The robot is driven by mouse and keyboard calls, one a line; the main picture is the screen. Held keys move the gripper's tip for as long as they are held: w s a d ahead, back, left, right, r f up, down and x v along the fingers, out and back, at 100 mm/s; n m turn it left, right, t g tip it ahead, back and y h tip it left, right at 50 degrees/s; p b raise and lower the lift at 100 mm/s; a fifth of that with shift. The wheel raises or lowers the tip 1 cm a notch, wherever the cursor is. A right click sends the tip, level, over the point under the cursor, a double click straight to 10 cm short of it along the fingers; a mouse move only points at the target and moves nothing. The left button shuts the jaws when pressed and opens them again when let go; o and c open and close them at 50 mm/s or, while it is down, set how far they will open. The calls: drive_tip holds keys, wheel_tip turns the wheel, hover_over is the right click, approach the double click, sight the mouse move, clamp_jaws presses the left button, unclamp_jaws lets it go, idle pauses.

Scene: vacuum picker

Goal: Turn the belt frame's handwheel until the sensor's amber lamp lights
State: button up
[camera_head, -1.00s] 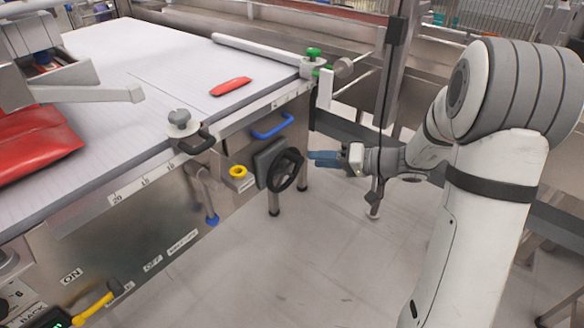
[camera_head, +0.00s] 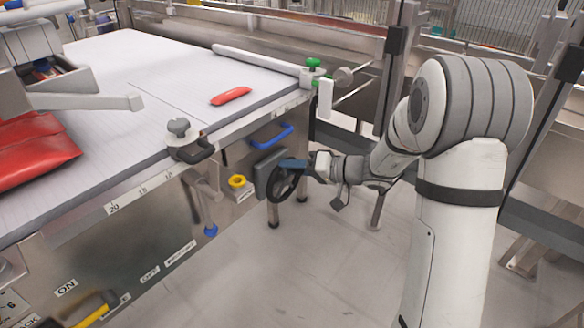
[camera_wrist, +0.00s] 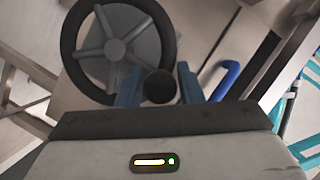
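The black handwheel (camera_head: 283,186) sits on a grey plate on the side of the belt frame (camera_head: 145,198). In the wrist view the handwheel (camera_wrist: 115,49) shows a dark rim, grey spokes and a hub, with a round black knob (camera_wrist: 160,86) at its lower right. My gripper (camera_head: 294,165) is at the wheel's upper right. In the wrist view its two blue fingers (camera_wrist: 160,88) stand open on either side of the knob, with narrow gaps visible. I cannot make out the sensor or an amber lamp on it.
A red packet (camera_head: 231,96) lies on the white belt. The floor (camera_head: 290,265) below is clear.

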clamp_jaws()
drive_tip(key=shift+w+d, duration=0.15)
drive_tip(key=shift+d, duration=0.05)
idle(0.6)
